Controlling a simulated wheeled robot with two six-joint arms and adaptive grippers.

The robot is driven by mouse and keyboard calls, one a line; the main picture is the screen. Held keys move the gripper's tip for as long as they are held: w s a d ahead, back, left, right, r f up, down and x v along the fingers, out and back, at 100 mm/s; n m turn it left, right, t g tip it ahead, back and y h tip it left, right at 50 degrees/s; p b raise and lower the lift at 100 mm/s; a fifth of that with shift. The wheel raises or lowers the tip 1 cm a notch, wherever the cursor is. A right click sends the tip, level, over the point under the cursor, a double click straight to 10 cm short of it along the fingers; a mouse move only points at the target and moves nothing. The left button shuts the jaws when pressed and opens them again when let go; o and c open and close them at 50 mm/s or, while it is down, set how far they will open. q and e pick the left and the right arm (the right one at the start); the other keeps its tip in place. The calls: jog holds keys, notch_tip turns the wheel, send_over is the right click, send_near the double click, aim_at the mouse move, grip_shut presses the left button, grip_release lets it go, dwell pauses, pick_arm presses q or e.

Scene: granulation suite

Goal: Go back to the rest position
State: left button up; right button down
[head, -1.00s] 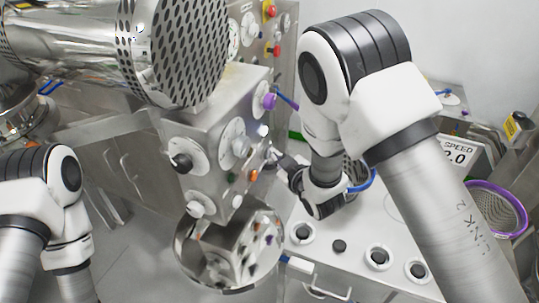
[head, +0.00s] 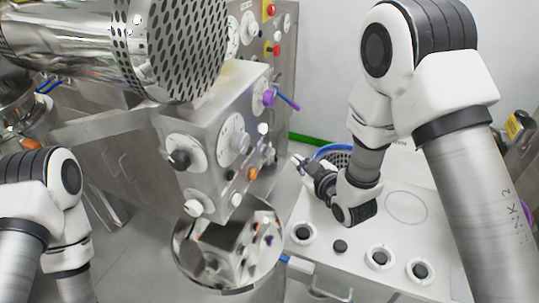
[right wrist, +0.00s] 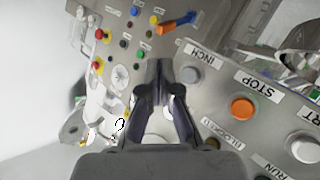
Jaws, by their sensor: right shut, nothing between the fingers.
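My right gripper (head: 300,166) is shut and empty, to the right of the steel control box (head: 200,125) and apart from it. In the right wrist view my right gripper (right wrist: 160,66) has its fingers together, pointing at the panels. Behind the fingers is the face with buttons labelled INCH and STOP, including an orange button (right wrist: 242,108). My left arm stands at the left edge of the head view; its gripper is out of the picture.
A perforated steel drum (head: 180,48) hangs over the control box, and a round shiny bowl (head: 228,284) is below it. A purple-tipped lever (head: 270,97) sticks out on the box's right. A white worktop (head: 400,240) with several dark round buttons lies under my right arm. A blue-rimmed basket (head: 335,150) stands behind my right wrist.

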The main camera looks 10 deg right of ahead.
jog(key=shift+s+d, duration=0.15)
jog(key=s+d+f+m+g, duration=0.1)
jog(key=s+f+g, duration=0.1)
jog(key=f, duration=0.3)
jog(key=s+d+f+m+g+h, duration=0.1)
jog(key=s+f+g, duration=0.1)
jog(key=s+f, duration=0.3)
jog(key=s+d+f+m+g+h, duration=0.1)
jog(key=s+f, duration=0.3)
jog(key=f, duration=0.2)
jog(key=shift+s+d+f+m+g, duration=0.1)
jog(key=shift+s+f+m+g, duration=0.1)
jog(key=shift+m+g, duration=0.2)
jog(key=s+d+f+m+g+b, duration=0.1)
jog(key=s+f+m+g+b, duration=0.1)
jog(key=s+f+g, duration=0.2)
jog(key=s+d+f+m+g+h+b, duration=0.1)
jog(key=s+f+g, duration=0.3)
jog(key=s+f, duration=0.7)
jog(key=s+m+b, duration=0.1)
jog(key=s, duration=0.6)
jog(key=shift+d+f+m, duration=0.15)
jog(key=shift+d+m, duration=0.15)
jog(key=shift+d, duration=0.1)
jog(key=shift+s, duration=0.15)
